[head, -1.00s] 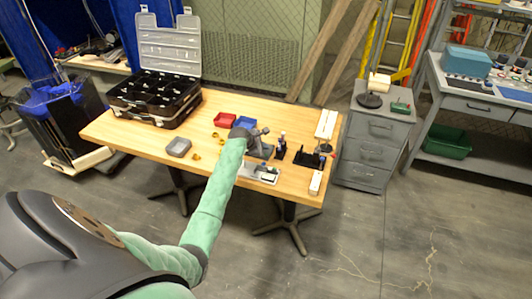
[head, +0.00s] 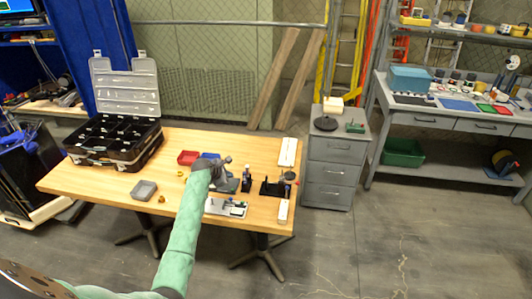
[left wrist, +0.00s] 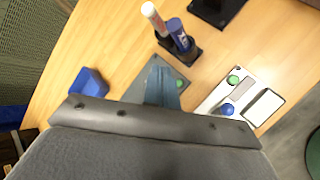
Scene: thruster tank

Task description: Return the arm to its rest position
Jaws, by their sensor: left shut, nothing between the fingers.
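My left arm in its green sleeve reaches from the bottom of the head view over the wooden table (head: 100,183). My left gripper (head: 226,161) is at its end, above the table, and looks shut and empty. A grey-green plate (left wrist: 158,84) lies below the gripper there. A holder with a white and a blue tube (left wrist: 179,38) stands beyond it, and a white panel with green and blue buttons (left wrist: 236,92) lies to the right. My right gripper is not in view.
An open black case (head: 115,140) stands at the table's left end. A grey cabinet (head: 331,160) stands right of the table. The floor in front is clear.

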